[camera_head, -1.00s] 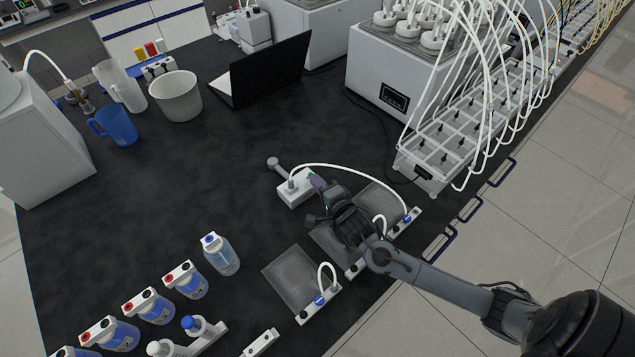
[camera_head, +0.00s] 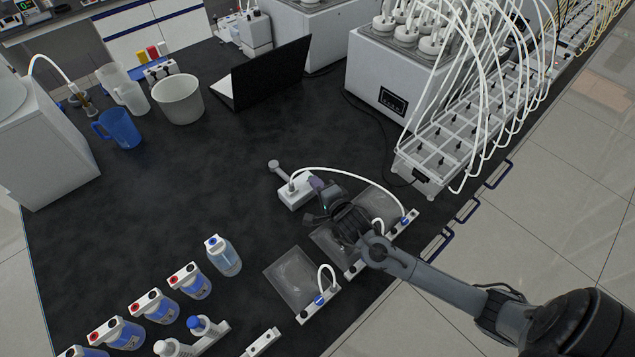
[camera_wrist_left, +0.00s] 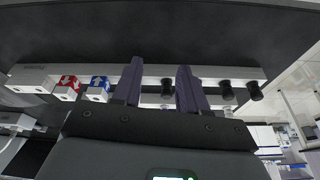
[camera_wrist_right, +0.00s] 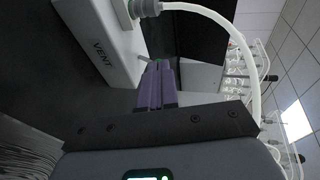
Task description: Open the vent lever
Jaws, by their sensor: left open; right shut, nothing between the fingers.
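The vent box (camera_head: 294,192) is a small white block on the black bench, with a white tube fitted on top. Its grey lever (camera_head: 275,166) with a round end points toward the upper left in the head view. In the right wrist view the vent box (camera_wrist_right: 97,42) bears the word VENT. My right gripper (camera_head: 316,184) is shut and empty just right of the box, its purple fingertips (camera_wrist_right: 158,64) close beside it; I cannot tell whether they touch. My left gripper (camera_wrist_left: 158,68) is open and empty in the left wrist view and is outside the head view.
The white tube (camera_head: 350,174) arcs over my right gripper to a flat clear bag. Another clear bag (camera_head: 294,275) lies nearer the front. Bottles (camera_head: 222,257) stand at the lower left. A laptop (camera_head: 268,72) stands at the back. The bench between laptop and vent box is clear.

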